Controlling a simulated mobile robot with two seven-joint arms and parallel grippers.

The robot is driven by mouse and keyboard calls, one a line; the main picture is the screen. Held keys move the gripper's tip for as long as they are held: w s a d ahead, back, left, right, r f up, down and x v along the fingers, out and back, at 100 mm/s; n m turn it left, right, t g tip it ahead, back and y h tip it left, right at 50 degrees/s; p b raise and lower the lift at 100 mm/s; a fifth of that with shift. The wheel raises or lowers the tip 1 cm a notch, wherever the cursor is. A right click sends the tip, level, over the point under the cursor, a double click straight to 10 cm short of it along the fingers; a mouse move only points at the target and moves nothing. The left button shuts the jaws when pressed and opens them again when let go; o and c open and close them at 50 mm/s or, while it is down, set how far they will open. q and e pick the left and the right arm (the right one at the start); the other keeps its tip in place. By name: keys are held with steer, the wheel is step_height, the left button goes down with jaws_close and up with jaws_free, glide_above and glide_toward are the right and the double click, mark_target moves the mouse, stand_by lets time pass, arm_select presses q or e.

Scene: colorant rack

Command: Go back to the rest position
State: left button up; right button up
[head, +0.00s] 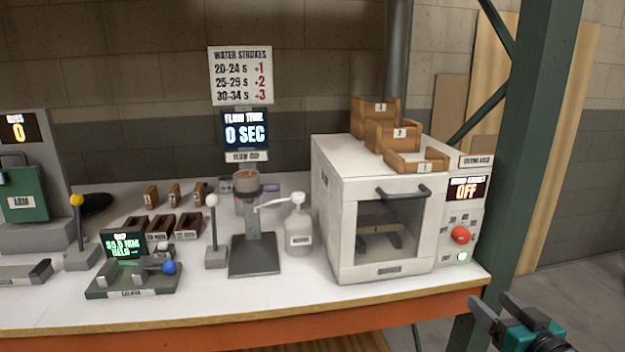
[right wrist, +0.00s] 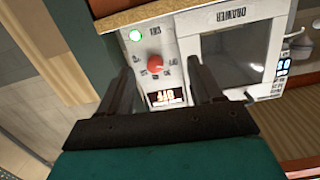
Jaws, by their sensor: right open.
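My right gripper (head: 512,316) is at the lower right of the head view, in front of the table's right end and apart from everything. Its two fingers are spread and hold nothing. In the right wrist view the open fingers (right wrist: 167,84) point toward the oven's control panel, with the red knob (right wrist: 155,63) and green light (right wrist: 137,35) showing between and above them. My left gripper is not in the head view.
The white oven (head: 380,225) stands at the table's right end, its door shut and wooden trays (head: 420,160) on top. A green post (head: 535,140) rises behind my right gripper. A flow cup stand (head: 254,255), white bottle (head: 299,232) and caliper block (head: 132,279) stand further left.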

steer(key=s+a+f+n+g, duration=0.2)
steer(key=s+a+f+g, duration=0.4)
steer(key=s+a+f, duration=1.2)
steer(key=shift+s+a+f+n+y, duration=0.35)
steer(key=shift+a+f, duration=0.35)
steer(key=shift+a, duration=0.45)
